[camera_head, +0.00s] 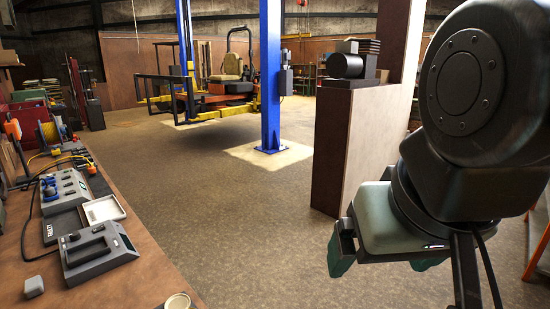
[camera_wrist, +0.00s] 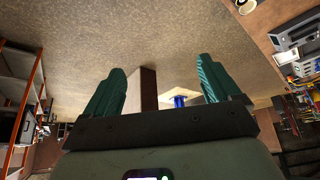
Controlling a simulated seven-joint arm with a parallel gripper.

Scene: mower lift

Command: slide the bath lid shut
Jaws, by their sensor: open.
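On the bench at the left of the head view, a grey box-shaped unit (camera_head: 97,250) has a dark recessed top with a bar handle; it may be the bath with its lid, but I cannot tell how far the lid is open. My gripper (camera_head: 384,264) hangs at the right of the head view, over the floor and far from the bench. In the wrist view my gripper (camera_wrist: 160,70) has its two teal fingers spread apart, with nothing between them.
The bench (camera_head: 130,287) also carries a second grey unit with knobs (camera_head: 64,188), a white tray (camera_head: 103,209), a small grey block (camera_head: 34,286) and a round tin (camera_head: 178,301). A brown pedestal (camera_head: 335,150) stands behind my gripper. Open floor (camera_head: 235,225) separates bench and gripper.

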